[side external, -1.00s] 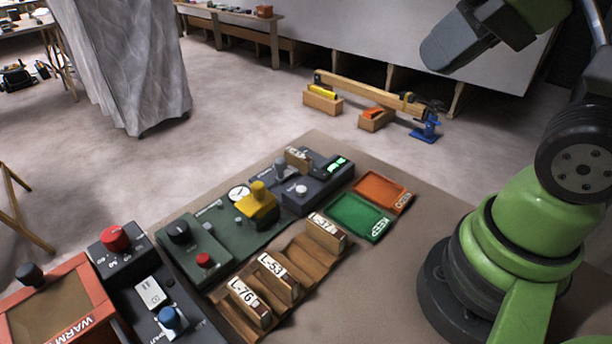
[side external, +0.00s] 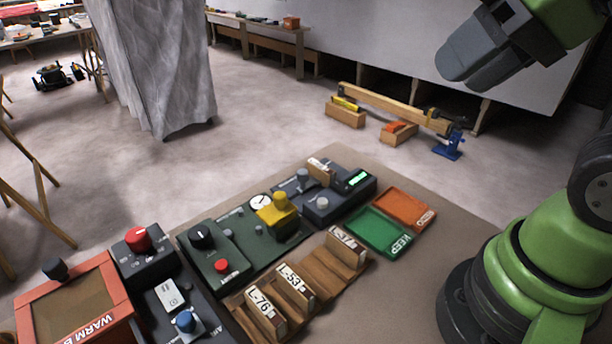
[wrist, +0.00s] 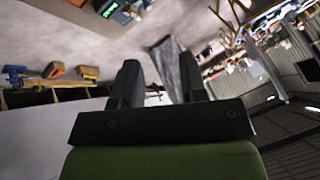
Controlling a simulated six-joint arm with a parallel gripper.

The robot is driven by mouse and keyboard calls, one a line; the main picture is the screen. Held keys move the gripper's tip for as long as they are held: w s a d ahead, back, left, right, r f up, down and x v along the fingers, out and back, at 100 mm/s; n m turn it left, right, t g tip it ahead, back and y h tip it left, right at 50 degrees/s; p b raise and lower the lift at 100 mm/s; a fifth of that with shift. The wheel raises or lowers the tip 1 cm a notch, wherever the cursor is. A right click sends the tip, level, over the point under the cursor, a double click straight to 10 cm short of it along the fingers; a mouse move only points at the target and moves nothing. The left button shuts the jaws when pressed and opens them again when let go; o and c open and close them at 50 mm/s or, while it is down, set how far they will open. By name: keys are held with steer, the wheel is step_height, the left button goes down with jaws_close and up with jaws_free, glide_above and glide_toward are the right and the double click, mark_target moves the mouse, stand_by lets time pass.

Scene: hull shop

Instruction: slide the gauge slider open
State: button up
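A dark grey device (side external: 346,202) with a lit green readout (side external: 357,180) stands at the far end of the bench. My gripper (side external: 460,72) is high at the upper right, well away from these devices. In the wrist view my gripper (wrist: 157,72) has its fingers apart with nothing between them.
A wooden rack (side external: 326,265) holds labelled blocks in front of the panel. A green tray (side external: 377,232) and an orange tray (side external: 404,208) lie right of it. A red-framed box (side external: 66,266) and knobbed boxes stand at the left.

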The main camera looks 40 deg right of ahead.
steer(key=shift+o, duration=0.6)
steer(key=w+m+g, duration=0.1)
steer(key=w, duration=0.6)
steer(key=shift+w+d+r+g, duration=0.15)
steer(key=shift+r+g, duration=0.2)
steer(key=shift+g, duration=0.05)
steer(key=m+g+h, duration=0.2)
steer(key=m+g, duration=0.2)
steer(key=g, duration=0.1)
glide_above(302, 171)
step_height(302, 171, down, 18)
steer(key=f, duration=0.1)
step_height(302, 171, down, 10)
steer(key=shift+r, duration=0.2)
